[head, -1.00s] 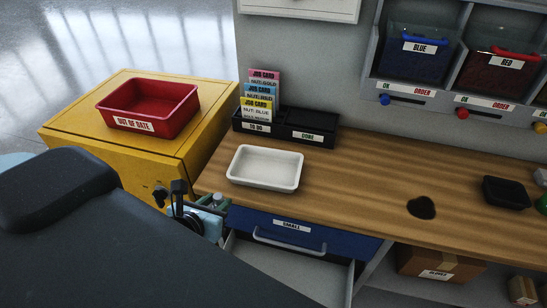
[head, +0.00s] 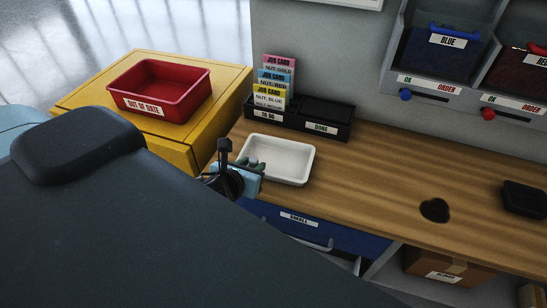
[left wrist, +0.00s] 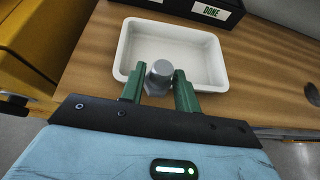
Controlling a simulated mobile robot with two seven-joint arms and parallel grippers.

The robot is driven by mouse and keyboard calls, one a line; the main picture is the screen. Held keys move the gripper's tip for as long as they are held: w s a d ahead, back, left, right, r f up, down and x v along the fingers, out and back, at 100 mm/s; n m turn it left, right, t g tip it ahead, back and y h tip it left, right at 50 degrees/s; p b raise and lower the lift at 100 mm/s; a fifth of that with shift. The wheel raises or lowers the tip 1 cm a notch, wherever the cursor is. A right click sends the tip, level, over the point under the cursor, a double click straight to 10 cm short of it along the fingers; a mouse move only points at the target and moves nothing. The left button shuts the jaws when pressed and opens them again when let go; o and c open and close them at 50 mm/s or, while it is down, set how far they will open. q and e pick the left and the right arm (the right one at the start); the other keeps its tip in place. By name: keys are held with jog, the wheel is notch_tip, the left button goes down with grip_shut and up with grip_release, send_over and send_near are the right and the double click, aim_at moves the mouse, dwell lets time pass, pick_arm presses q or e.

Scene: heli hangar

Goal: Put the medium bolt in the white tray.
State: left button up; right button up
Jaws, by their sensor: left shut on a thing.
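The white tray (head: 299,178) lies on the wooden bench top, near its left end, and looks empty. In the left wrist view the white tray (left wrist: 211,90) is just beyond my fingertips. My left gripper (head: 256,164) is at the tray's front left corner. Its green fingers (left wrist: 159,84) are shut on a grey bolt (left wrist: 160,69) with a round end facing the camera. The bolt overlaps the tray's near rim in the picture; its height above the rim is hard to tell. My left arm hides part of the bench front. My right gripper is not in view.
A red bin (head: 201,92) marked OUT OF DATE stands on a yellow cabinet (head: 80,96) at left. A black job-card holder (head: 342,133) stands behind the tray. A blue drawer (head: 352,240) is below the bench edge. The bench right of the tray is clear up to a dark patch (head: 435,210).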

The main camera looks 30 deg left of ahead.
pick_arm(q)
send_over(274, 167)
jog(key=shift+s+a+f, duration=0.1)
jog(key=shift+s+f, duration=0.05)
jog(key=shift+f, duration=0.15)
jog(key=f, duration=0.3)
jog(key=shift+w, duration=0.3)
jog(key=shift+f, duration=0.25)
jog(key=shift+f, duration=0.2)
jog(key=o, duration=1.1)
jog(key=shift+o, duration=0.2)
jog(key=shift+r, duration=0.1)
jog(key=shift+s+r, duration=0.1)
jog(key=shift+s, duration=0.1)
jog(key=v, duration=1.1)
jog(key=shift+s, duration=0.3)
